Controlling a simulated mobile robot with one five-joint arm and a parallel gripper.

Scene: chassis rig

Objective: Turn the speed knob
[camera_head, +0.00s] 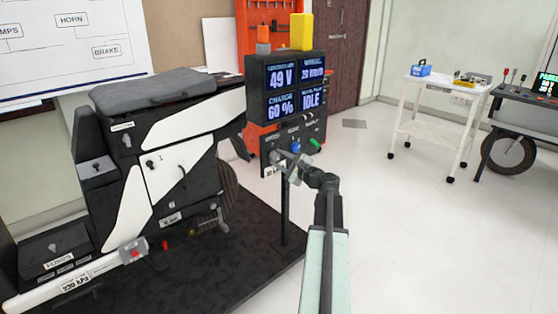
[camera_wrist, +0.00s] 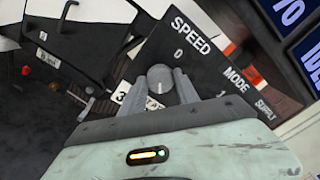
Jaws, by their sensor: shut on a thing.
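The speed knob (camera_wrist: 160,78) is a round grey knob with a white mark, under the word SPEED on a black control panel. In the wrist view, the two fingers of my gripper (camera_wrist: 160,94) are shut on the knob, one on each side. In the head view, my gripper (camera_head: 285,161) reaches the panel's lower left and hides most of the knob. The panel (camera_head: 318,131) also carries a blue knob (camera_head: 295,146) and a green switch (camera_head: 314,143) to the right.
Display screens (camera_head: 296,87) above the panel read 49 V, 60 % and IDLE. A black and white scooter (camera_head: 181,180) stands left on a dark mat (camera_head: 240,262). A white trolley (camera_head: 440,88) stands back right.

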